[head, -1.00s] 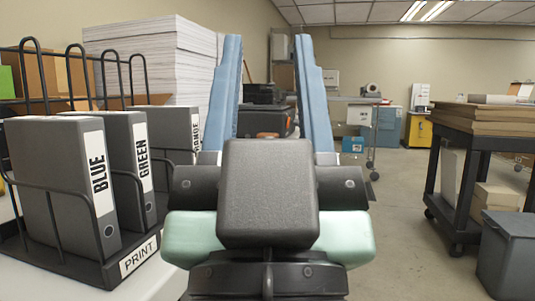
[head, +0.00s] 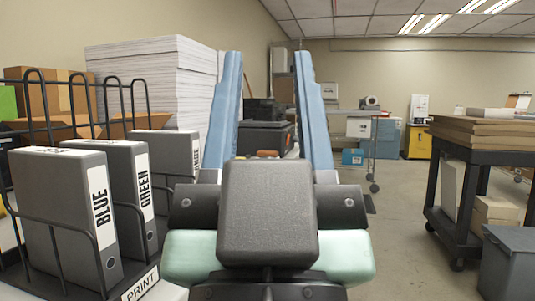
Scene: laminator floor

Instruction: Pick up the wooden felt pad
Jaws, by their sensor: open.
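My gripper (head: 268,110) points away from me in the middle of the head view, its two long blue fingers wide apart with nothing between their tips. A small orange-brown piece (head: 266,154) shows low between the fingers, partly hidden by my dark wrist block. It may be the wooden felt pad, but it is too small and covered to tell. I see no other thing that is clearly the pad. My wrist hides what lies directly below and behind it.
A wire rack (head: 63,245) with grey binders (head: 64,205) stands close on the left, before a tall paper stack (head: 150,85). Dark equipment (head: 262,138) stands beyond my fingers. A black cart (head: 485,152) with boards and a grey bin (head: 508,262) are right. Floor (head: 405,220) shows between.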

